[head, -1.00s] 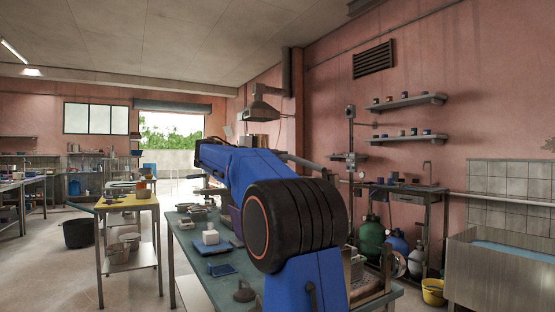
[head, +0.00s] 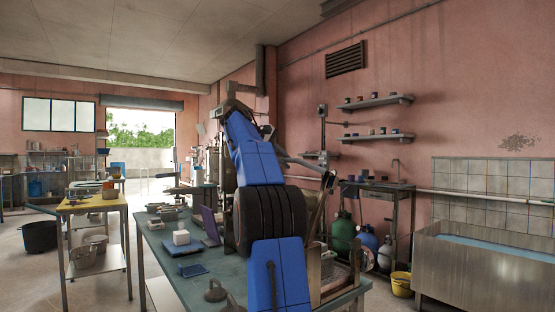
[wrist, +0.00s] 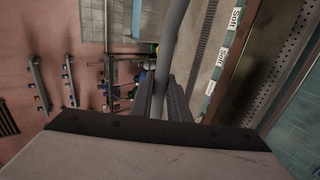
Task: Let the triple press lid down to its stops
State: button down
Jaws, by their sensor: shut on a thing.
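My gripper (wrist: 161,92) shows in the wrist view with its two dark fingers shut around a smooth grey bar (wrist: 174,30). The bar runs up out of that view; whether it is the handle of the triple press lid cannot be told for sure. In the head view my blue arm hides the gripper and much of the press. A wooden-edged frame (head: 333,281) shows at the bench's right end. The lid's height above its stops is not visible.
The green bench (head: 165,255) holds a white block (head: 181,237), a blue tray (head: 188,252) and a dark weight (head: 215,291). A yellow-topped table (head: 92,203) stands left. A steel basin (head: 465,270) and yellow bucket (head: 401,284) are right. Floor is clear between bench and yellow table.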

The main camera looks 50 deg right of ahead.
jog(key=shift+x, duration=1.2)
jog(key=shift+r, duration=0.1)
